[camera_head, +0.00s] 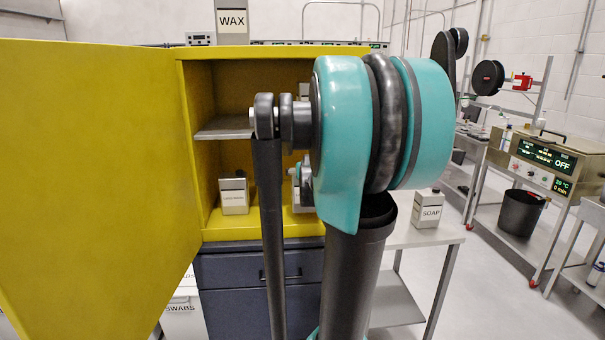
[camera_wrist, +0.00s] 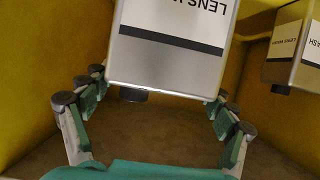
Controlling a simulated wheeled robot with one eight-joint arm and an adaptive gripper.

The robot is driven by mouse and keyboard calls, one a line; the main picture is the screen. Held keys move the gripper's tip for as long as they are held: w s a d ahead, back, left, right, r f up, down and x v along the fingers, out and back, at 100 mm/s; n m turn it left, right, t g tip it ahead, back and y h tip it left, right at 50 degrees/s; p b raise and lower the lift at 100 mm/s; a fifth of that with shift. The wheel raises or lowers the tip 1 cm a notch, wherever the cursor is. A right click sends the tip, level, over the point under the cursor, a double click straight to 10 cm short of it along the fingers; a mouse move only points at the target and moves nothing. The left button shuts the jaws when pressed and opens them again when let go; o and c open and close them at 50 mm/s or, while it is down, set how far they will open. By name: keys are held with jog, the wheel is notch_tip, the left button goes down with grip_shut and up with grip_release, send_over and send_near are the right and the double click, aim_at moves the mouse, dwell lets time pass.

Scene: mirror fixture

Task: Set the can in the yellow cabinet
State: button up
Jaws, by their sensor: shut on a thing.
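The can (camera_wrist: 170,50) is a silver, box-shaped container with a white "LENS W…" label, upside down in the wrist view. My gripper (camera_wrist: 160,84) is shut on it, with green-and-grey fingers along both sides. The yellow cabinet (camera_head: 192,150) stands open in the head view, its door swung out to the left. Yellow walls surround the held can in the wrist view. In the head view my arm hides most of the gripper and the cabinet's right part. Whether the can touches the cabinet floor I cannot tell.
A similar labelled can (camera_head: 234,196) stands at the left of the cabinet's lower compartment, and shows in the wrist view (camera_wrist: 290,50). A grey shelf (camera_head: 222,130) lies above it. A WAX container (camera_head: 232,22) stands on top. A SOAP container (camera_head: 428,208) stands on the right table.

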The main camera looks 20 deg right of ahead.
jog(key=x, duration=0.9)
jog(key=shift+w, duration=0.3)
jog(key=shift+d, duration=0.15)
jog(key=o, duration=1.7)
